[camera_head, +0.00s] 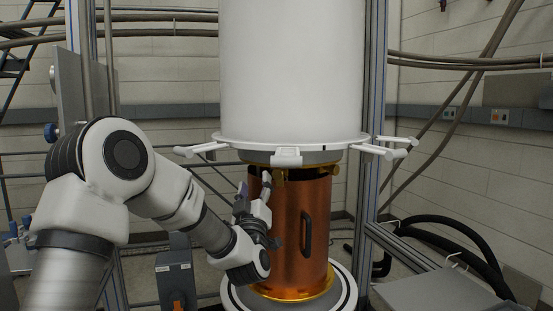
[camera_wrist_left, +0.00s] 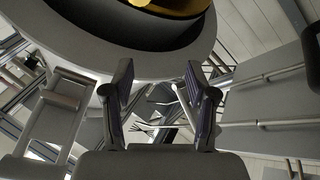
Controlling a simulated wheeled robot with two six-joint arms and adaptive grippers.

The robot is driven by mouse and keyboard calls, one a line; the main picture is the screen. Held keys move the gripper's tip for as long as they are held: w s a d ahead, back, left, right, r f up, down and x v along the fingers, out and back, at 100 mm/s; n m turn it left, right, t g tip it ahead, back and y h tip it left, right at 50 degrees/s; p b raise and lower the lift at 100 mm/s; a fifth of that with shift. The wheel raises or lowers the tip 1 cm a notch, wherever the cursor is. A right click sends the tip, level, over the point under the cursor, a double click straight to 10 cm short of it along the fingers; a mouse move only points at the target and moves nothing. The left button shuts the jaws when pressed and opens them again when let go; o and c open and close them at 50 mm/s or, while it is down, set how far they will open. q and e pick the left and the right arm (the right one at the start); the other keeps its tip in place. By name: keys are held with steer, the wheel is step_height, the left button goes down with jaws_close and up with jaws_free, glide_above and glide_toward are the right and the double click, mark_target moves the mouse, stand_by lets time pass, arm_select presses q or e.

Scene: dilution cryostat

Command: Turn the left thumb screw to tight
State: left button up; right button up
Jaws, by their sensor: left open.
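A copper-coloured can (camera_head: 290,225) with a dark handle stands under the white cylinder (camera_head: 290,70). Small brass-coloured fittings (camera_head: 279,174) show at the can's top edge, below the white flange; I cannot tell which is the left thumb screw. My left gripper (camera_head: 254,184) is at the can's upper left side, fingers pointing up, just below the flange. In the left wrist view its two fingers (camera_wrist_left: 158,95) are apart with nothing between them. A gold ring (camera_wrist_left: 180,6) shows above them at the top of that view. My right gripper is not in view.
White arms (camera_head: 202,149) stick out from the flange on both sides. A metal frame post (camera_head: 372,120) stands to the right of the can. Dark hoses (camera_head: 440,232) and a grey box (camera_head: 425,290) lie at the lower right.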

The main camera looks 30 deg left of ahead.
mark_target(278, 176)
arm_select(q)
steer(key=w+d+f+m+h+p, duration=0.2)
steer(key=w+d+f+m+p, duration=0.1)
steer(key=d, duration=0.1)
steer(key=p+x, duration=0.1)
steer(key=x, duration=0.6)
steer(key=shift+w+a+f+p, duration=0.1)
steer(key=shift+a+p, duration=0.1)
steer(key=shift+p, duration=0.15)
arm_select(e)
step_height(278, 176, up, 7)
arm_select(q)
steer(key=shift+c, duration=0.3)
jaws_close()
steer(key=shift+f+m+t+h+b, duration=0.15)
steer(key=shift+m+t+h+b, duration=0.15)
steer(key=shift+m+h+b, duration=0.25)
steer(key=shift+m, duration=0.35)
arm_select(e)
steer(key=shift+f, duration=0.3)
